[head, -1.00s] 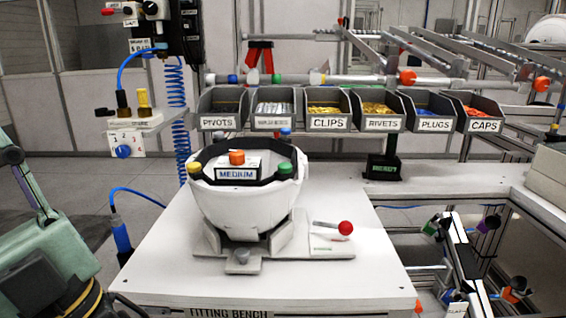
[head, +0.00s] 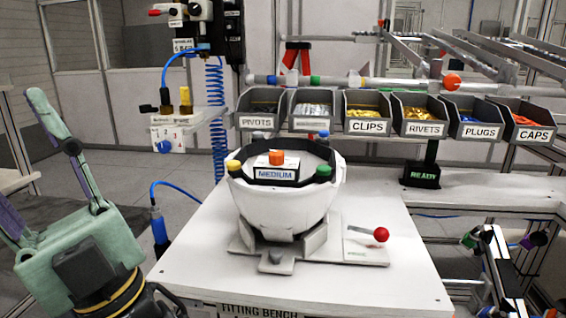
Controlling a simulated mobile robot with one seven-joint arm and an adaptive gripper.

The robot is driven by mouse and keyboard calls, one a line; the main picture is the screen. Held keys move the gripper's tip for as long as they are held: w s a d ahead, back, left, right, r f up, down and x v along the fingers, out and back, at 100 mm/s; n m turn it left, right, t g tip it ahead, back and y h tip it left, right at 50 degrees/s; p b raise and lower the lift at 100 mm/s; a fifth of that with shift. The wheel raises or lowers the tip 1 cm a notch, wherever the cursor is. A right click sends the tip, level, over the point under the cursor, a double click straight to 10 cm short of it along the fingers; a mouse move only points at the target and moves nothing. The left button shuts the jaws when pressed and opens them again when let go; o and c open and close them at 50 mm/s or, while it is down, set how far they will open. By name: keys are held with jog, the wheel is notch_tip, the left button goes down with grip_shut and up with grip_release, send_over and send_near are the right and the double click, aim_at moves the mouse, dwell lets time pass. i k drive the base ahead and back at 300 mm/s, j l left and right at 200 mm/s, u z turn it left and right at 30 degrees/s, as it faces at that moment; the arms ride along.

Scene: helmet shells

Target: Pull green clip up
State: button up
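A white helmet shell (head: 286,205) sits open side up in a cradle on the fitting bench. The green clip (head: 323,172) is on the shell's near right rim. A yellow clip (head: 234,166) is on the left rim, and small blue (head: 324,135) and red (head: 311,134) ones show at the back rim. My gripper (head: 20,135) is at the far left, beside the bench and well apart from the shell. Its teal fingers point up and are spread, with nothing between them.
An orange knob (head: 277,157) and a MEDIUM label sit inside the shell. A red-knobbed lever (head: 381,235) stands right of the cradle. Labelled bins (head: 368,128) line the back. A valve stand with a blue hose (head: 180,190) is left of the bench. The bench's front left is clear.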

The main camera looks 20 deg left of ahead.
aim_at(324, 171)
jog(key=k+j+z, duration=0.15)
jog(key=j+z, duration=0.2)
jog(key=k+j+z, duration=0.15)
jog(key=j+z, duration=0.25)
jog(key=k+j+z, duration=0.35)
jog(key=i, duration=0.6)
jog(key=l, duration=0.1)
